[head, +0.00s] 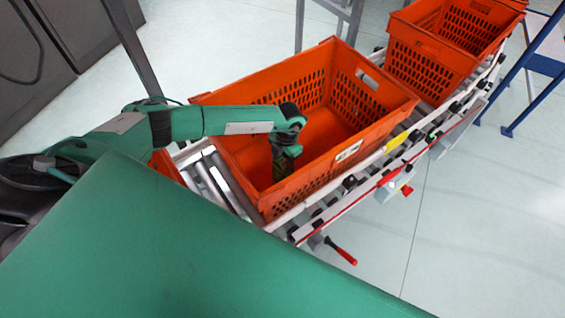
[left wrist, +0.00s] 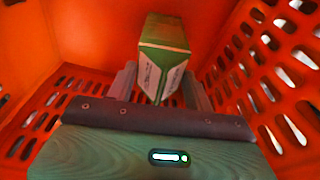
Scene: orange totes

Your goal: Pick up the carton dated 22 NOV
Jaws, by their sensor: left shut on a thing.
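In the left wrist view a green and white carton (left wrist: 163,55) stands out between the two grey fingers of my left gripper (left wrist: 159,88). The gripper is shut on it. One edge of the carton faces the camera, and its print is too small and blurred to read, so I cannot tell its date. In the head view my left gripper (head: 284,168) points down inside the near orange tote (head: 245,98). The carton cannot be made out clearly there. I cannot tell whether the carton touches the tote floor. My right gripper is not in view.
Slotted tote walls surround the left gripper closely. The tote sits on a roller conveyor (head: 208,178) with a rail along its right side. Another orange tote (head: 425,65) stands farther up the conveyor. Open floor (head: 480,220) lies to the right.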

